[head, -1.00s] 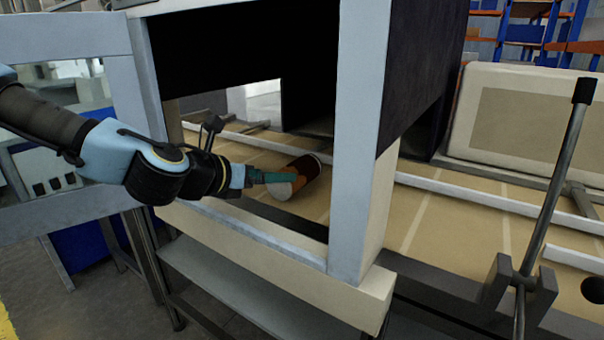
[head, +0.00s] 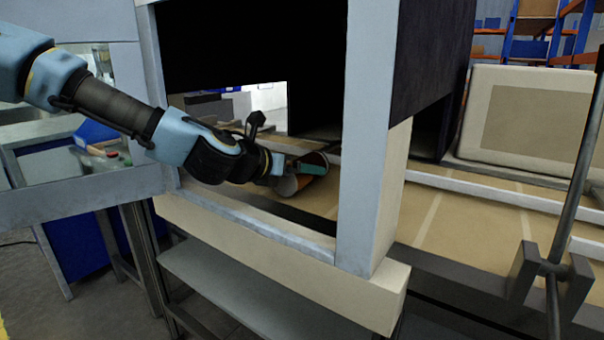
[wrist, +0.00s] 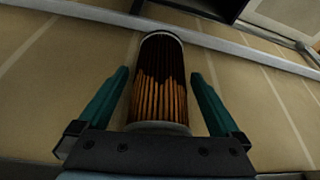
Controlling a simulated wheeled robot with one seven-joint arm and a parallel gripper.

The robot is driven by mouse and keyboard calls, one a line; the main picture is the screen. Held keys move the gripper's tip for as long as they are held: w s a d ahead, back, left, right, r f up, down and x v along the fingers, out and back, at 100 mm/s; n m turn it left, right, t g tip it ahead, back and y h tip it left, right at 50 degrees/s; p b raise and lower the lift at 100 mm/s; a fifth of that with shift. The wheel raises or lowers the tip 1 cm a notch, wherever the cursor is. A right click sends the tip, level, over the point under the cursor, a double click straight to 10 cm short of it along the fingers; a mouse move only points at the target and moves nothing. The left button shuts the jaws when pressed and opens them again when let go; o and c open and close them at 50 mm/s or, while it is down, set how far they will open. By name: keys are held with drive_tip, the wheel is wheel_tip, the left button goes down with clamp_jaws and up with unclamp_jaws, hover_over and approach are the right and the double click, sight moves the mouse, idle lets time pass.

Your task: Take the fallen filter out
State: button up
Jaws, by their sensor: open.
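The fallen filter (wrist: 160,85) is a pleated cylinder, orange-brown and dark, with pale end caps. It lies on its side on the tan conveyor belt. In the wrist view it lies lengthwise between the two green fingers of my gripper (wrist: 157,100), with a gap showing on each side. My gripper is open. In the head view my gripper (head: 300,170) reaches through the window of the frame and overlaps the filter (head: 312,160), hiding part of it.
A grey-blue window frame (head: 368,140) surrounds the opening, with a cream sill (head: 250,230) below. Pale rails (head: 480,190) run along the tan belt (head: 450,215). A dark lever (head: 575,170) stands at the right. A cream padded panel (head: 530,75) is behind the belt.

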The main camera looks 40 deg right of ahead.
drive_tip(key=shift+x, duration=0.9)
drive_tip(key=c, duration=1.4)
